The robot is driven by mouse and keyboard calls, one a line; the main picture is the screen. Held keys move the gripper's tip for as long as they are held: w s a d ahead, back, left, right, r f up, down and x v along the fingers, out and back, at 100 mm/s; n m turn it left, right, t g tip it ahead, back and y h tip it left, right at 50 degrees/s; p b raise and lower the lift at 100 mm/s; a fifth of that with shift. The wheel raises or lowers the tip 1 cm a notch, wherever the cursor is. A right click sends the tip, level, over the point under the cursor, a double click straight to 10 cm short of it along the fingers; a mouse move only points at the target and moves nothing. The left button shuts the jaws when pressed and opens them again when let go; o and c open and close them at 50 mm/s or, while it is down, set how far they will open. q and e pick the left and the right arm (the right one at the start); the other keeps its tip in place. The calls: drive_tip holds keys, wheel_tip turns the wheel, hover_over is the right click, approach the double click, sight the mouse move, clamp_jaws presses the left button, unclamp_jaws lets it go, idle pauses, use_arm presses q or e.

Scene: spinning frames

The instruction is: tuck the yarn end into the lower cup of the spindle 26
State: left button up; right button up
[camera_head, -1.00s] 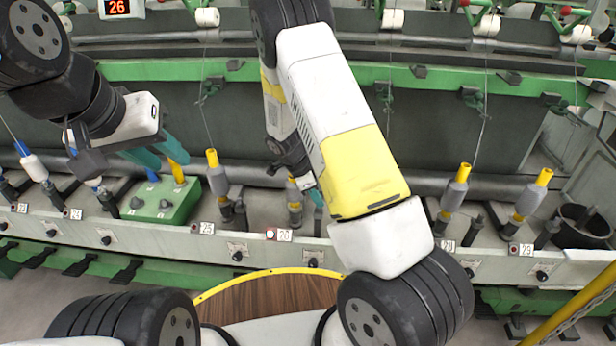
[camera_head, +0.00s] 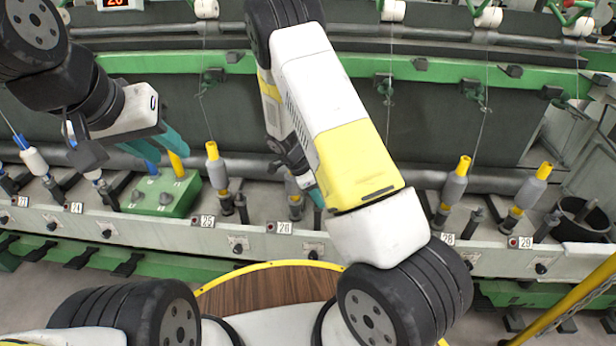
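The label 26 (camera_head: 284,227) is on the pale front rail. The spindle 26 (camera_head: 294,208) stands behind it, and its upper part is largely hidden by my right arm. My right gripper (camera_head: 316,195) is beside this spindle; only a bit of teal finger shows, so its opening is hidden. I cannot make out the yarn end or the lower cup. My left gripper (camera_head: 158,146) has two teal fingers set apart and empty, above the green box, left of spindle 25.
A green box (camera_head: 160,194) with knobs and blue and yellow tubes sits on the rail left of spindle 25 (camera_head: 217,175). Grey bobbins (camera_head: 455,185) on yellow tubes stand at 28 and 29. A dark bin (camera_head: 580,222) is at the right. Thin yarns hang from above.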

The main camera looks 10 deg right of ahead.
drive_tip(key=v, duration=0.8)
drive_tip(key=shift+c, duration=0.6)
idle(1.0)
